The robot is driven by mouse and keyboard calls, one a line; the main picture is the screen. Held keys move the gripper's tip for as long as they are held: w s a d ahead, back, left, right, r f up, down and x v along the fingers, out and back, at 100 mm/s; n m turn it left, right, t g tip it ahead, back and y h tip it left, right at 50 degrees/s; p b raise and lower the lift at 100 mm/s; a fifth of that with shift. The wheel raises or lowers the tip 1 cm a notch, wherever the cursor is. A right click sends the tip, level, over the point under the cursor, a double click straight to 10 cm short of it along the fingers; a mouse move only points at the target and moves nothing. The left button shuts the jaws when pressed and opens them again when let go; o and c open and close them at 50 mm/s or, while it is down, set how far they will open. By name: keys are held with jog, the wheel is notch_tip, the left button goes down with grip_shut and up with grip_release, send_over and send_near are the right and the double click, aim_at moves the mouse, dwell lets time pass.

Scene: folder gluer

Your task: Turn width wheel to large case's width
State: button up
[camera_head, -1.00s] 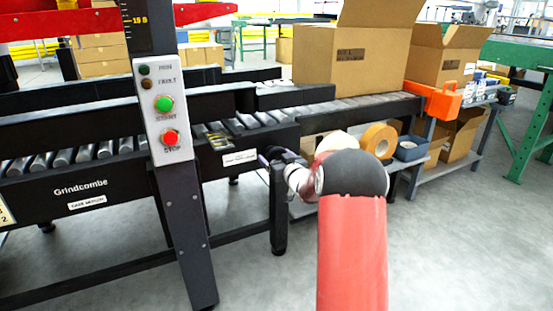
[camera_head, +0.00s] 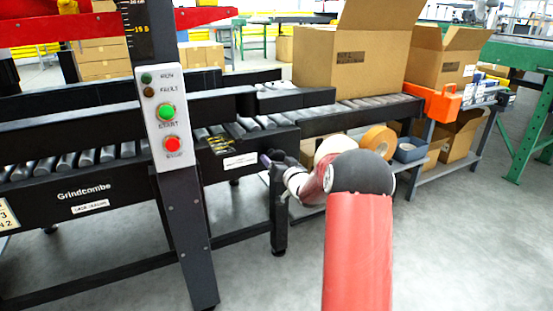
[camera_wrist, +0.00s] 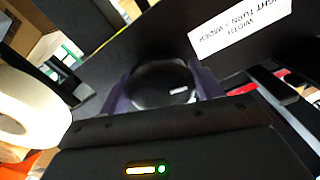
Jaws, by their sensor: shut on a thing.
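The width wheel (camera_wrist: 165,84) is a black round knob with a small pale mark, seen close up in the wrist view. My gripper (camera_wrist: 163,90) is shut on it, with a purple finger on each side. A white label (camera_wrist: 240,27) beside it shows upside down and reads about width and right turn for wider. In the head view my gripper (camera_head: 272,160) is small at the conveyor's side, and the wheel is hidden there. The large case (camera_head: 345,75) is an open cardboard box on the rollers.
A control post (camera_head: 165,120) with green and red buttons stands left of my arm. A second open box (camera_head: 440,65) stands at the right behind an orange part (camera_head: 433,102). Tape rolls (camera_head: 378,140) lie on a low shelf under the conveyor.

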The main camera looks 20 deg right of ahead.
jog(key=shift+m+p, duration=0.85)
jog(key=shift+m, duration=1.05)
jog(key=o, duration=1)
jog(key=shift+s, duration=0.1)
jog(key=s, duration=0.7)
jog(key=shift+s+d, duration=0.1)
jog(key=shift+s, duration=0.25)
